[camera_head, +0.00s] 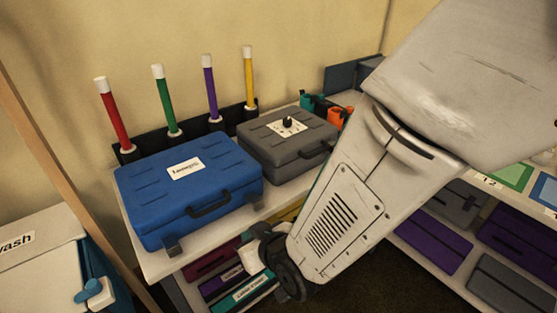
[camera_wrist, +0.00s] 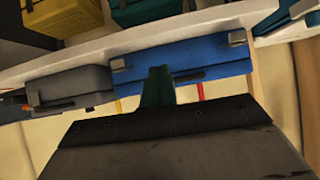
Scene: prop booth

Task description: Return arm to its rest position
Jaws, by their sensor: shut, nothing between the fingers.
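My arm (camera_head: 345,215) reaches down across the right half of the head view, its dark lower joint (camera_head: 284,270) in front of the shelf below the table. My gripper's fingers are not clear in the head view. In the wrist view my gripper (camera_wrist: 159,72) shows as dark green fingers, together and empty. They overlap the blue case (camera_wrist: 210,62) in that picture; I cannot tell the distance. The wrist picture looks upside down. The blue case (camera_head: 190,188) also shows in the head view, closed on the table.
A grey case (camera_head: 285,150) stands beside the blue one on the table (camera_head: 150,262). Red, green, purple and yellow rods (camera_head: 208,88) stand upright in a black rack behind. Boxes fill the shelves below. A wash bin (camera_head: 40,250) is at left, purple cases (camera_head: 433,240) at right.

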